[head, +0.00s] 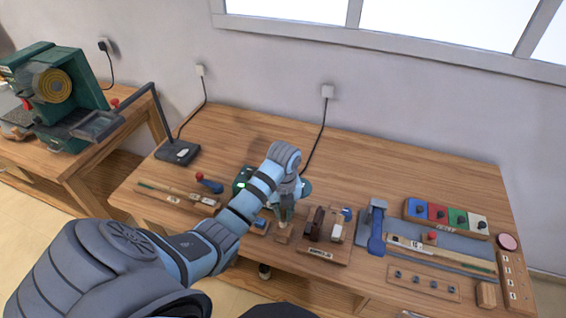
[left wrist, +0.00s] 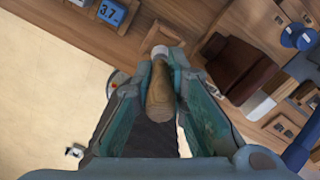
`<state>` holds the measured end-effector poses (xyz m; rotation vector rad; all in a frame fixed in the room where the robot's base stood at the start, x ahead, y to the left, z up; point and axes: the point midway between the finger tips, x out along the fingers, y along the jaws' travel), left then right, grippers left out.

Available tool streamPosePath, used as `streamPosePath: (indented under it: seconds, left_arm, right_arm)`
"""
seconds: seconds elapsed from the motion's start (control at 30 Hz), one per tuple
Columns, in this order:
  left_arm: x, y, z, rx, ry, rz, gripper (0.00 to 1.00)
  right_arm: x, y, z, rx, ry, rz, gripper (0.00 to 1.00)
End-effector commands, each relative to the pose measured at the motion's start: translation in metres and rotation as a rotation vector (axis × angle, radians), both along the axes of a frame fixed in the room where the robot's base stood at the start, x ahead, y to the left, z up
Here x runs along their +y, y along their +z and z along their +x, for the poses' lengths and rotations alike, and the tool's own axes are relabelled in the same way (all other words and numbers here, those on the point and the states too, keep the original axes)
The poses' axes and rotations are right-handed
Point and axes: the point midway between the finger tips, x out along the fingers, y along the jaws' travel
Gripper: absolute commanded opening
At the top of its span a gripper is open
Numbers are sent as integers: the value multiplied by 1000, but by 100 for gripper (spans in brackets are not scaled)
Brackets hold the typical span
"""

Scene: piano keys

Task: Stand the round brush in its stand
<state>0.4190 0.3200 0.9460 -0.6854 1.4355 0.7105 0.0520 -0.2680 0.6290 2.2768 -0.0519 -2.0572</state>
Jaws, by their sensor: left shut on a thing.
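My left gripper (head: 286,212) is shut on the round brush, over the front middle of the workbench. In the left wrist view the gripper (left wrist: 161,70) has its fingers on both sides of the brush's wooden handle (left wrist: 159,95), with a pale end (left wrist: 160,51) beyond it. In the head view the brush is mostly hidden by the gripper. A small wooden block (head: 283,237), perhaps the stand, lies just below the gripper; it also shows past the brush in the left wrist view (left wrist: 142,19). I cannot tell whether brush and block touch. My right gripper is not in view.
A wooden tray (head: 318,252) with brown and white blocks is close on the right. A blue tool (head: 377,230) stands upright farther right, before coloured boxes (head: 445,217). A black lamp (head: 178,152) stands at the left. The back of the workbench (head: 375,160) is clear.

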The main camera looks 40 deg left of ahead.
Motion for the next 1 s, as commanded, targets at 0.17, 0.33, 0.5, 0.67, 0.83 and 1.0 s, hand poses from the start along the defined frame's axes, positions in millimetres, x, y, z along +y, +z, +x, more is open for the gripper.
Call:
streamPosePath:
  seconds: [0.17, 0.33, 0.5, 0.67, 0.83, 1.0]
  left_arm:
    - [0, 0, 0, 0, 0, 0, 0]
    - [0, 0, 0, 0, 0, 0, 0]
    - [0, -5, 0, 0, 0, 0, 0]
    - [0, -10, 1, 0, 0, 0, 0]
    - [0, -15, 1, 0, 0, 0, 0]
    - [0, -20, 2, 0, 0, 0, 0]
  right_arm:
    - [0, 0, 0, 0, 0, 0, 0]
    - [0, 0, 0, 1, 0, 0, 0]
    - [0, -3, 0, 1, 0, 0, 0]
    - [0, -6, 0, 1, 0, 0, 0]
    - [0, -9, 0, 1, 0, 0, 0]
    - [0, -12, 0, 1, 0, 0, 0]
